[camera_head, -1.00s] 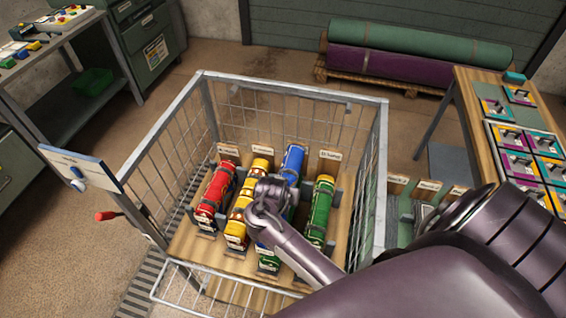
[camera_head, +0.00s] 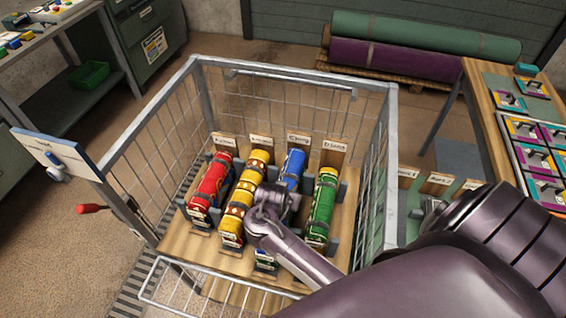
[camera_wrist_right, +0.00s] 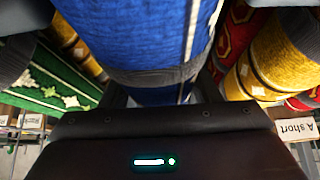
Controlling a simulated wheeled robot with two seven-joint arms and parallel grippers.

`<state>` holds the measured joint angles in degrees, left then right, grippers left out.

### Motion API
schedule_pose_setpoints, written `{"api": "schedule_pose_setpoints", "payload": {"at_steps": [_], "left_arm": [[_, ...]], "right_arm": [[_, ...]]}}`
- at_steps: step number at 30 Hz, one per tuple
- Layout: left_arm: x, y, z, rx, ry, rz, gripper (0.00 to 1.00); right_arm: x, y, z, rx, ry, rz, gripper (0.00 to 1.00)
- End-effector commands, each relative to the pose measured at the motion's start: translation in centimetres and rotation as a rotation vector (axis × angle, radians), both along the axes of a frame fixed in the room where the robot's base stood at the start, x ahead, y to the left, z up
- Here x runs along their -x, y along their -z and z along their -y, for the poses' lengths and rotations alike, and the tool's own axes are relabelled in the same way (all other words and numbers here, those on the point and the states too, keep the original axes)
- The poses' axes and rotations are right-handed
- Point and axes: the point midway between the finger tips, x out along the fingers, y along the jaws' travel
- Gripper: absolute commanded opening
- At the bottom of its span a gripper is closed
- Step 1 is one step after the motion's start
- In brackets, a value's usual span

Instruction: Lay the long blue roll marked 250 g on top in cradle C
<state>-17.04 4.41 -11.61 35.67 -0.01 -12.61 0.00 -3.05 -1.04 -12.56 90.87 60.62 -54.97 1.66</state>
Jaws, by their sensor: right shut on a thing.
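The long blue roll (camera_head: 291,168), with a grey strap, lies lengthwise in line with the cradle labelled C between the yellow and green rolls. It fills the upper middle of the right wrist view (camera_wrist_right: 140,35). My right gripper (camera_head: 280,195) comes down from above and is shut on the blue roll around its middle. My forearm and wrist hide the roll's near half, and no 250 g mark is readable. The C label (camera_head: 297,138) stands just behind the roll's far end. Whether the roll touches its cradle is hidden. My left gripper is not in view.
A red roll (camera_head: 211,185), a yellow roll (camera_head: 240,205) and a green roll (camera_head: 322,205) lie close by in neighbouring cradles. The wire cage (camera_head: 200,100) surrounds the wooden cradle board. A side table with coloured samples (camera_head: 535,150) stands at right.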

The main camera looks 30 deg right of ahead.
Motion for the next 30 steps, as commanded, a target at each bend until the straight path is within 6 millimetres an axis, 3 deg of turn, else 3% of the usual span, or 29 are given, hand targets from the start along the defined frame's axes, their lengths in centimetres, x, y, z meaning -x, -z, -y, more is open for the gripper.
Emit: {"api": "schedule_pose_setpoints", "payload": {"at_steps": [3, 4, 8, 20, 30], "left_arm": [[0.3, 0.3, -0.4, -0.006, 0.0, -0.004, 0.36], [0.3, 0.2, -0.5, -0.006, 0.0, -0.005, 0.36], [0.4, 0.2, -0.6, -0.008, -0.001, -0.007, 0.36], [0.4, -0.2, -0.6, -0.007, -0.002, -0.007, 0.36], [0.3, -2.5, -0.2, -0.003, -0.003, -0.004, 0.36]], "right_arm": [[0.0, 0.4, 0.0, 0.0, 0.001, 0.0, 0.26], [0.0, 0.4, 0.0, 0.0, 0.001, -0.001, 0.6], [0.0, 0.3, 0.0, 0.001, 0.001, -0.001, 0.77], [0.1, -0.6, -0.2, 0.0, -0.001, 0.003, 0.78], [2.5, -6.5, -3.0, -0.003, 0.001, 0.003, 0.78]]}}
